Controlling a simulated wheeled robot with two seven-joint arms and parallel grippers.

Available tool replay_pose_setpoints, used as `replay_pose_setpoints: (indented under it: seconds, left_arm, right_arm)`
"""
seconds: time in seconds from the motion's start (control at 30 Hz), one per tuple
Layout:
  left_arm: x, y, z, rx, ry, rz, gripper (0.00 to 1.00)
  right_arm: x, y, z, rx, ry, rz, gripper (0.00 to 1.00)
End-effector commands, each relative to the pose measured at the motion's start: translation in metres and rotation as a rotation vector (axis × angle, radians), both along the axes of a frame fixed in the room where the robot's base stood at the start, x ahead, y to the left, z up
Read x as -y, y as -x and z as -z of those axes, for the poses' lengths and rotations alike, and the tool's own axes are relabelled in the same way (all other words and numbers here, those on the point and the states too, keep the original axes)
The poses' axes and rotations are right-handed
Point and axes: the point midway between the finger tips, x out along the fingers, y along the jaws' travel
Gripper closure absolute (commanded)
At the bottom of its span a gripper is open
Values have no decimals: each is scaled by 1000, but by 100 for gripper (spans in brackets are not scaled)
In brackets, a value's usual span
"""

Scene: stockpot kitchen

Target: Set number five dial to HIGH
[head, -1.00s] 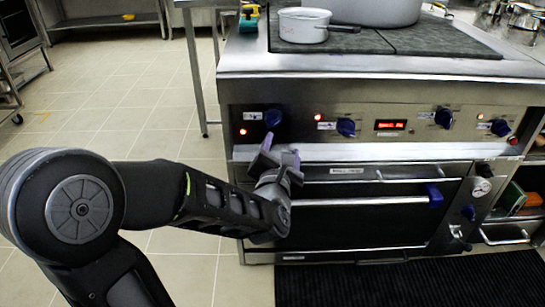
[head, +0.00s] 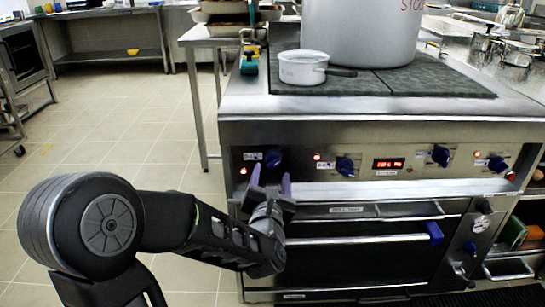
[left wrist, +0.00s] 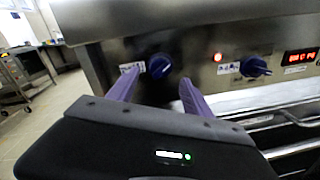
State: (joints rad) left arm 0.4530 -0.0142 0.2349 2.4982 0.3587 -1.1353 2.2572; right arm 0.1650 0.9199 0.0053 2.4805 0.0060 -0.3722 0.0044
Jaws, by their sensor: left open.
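Several blue dials sit on the steel range's front panel. The leftmost dial (head: 273,158) has a small label on its left, too small to read. To its right are a second dial (head: 345,166), a third (head: 441,155) and a fourth (head: 497,164). I cannot tell which is number five. My left gripper (head: 271,184) is open and empty, its purple fingers just below and in front of the leftmost dial. In the left wrist view this dial (left wrist: 159,66) shows between the fingertips, apparently ahead of them. My right gripper is not in view.
A red display (head: 389,163) sits mid-panel. Below are a steel ledge and an oven door with a long handle (head: 350,239). A white saucepan (head: 303,68) and a large stockpot (head: 360,35) stand on the cooktop. The tiled floor at left is clear.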

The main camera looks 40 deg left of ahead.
Motion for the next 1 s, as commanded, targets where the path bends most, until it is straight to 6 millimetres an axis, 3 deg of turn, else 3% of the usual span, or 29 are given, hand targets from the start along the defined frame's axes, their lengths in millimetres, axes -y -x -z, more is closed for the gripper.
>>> replay_pose_setpoints:
  seconds: [0.1,0.3,0.67,1.0]
  left_arm:
    - [-13,-19,1,2,0,-2,42]
    - [-25,-39,1,1,0,0,42]
    - [-27,-43,0,0,0,1,42]
    - [-27,-43,0,0,0,1,70]
  right_arm:
    - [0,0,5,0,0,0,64]
    - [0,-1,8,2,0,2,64]
    - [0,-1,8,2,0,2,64]
    - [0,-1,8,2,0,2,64]
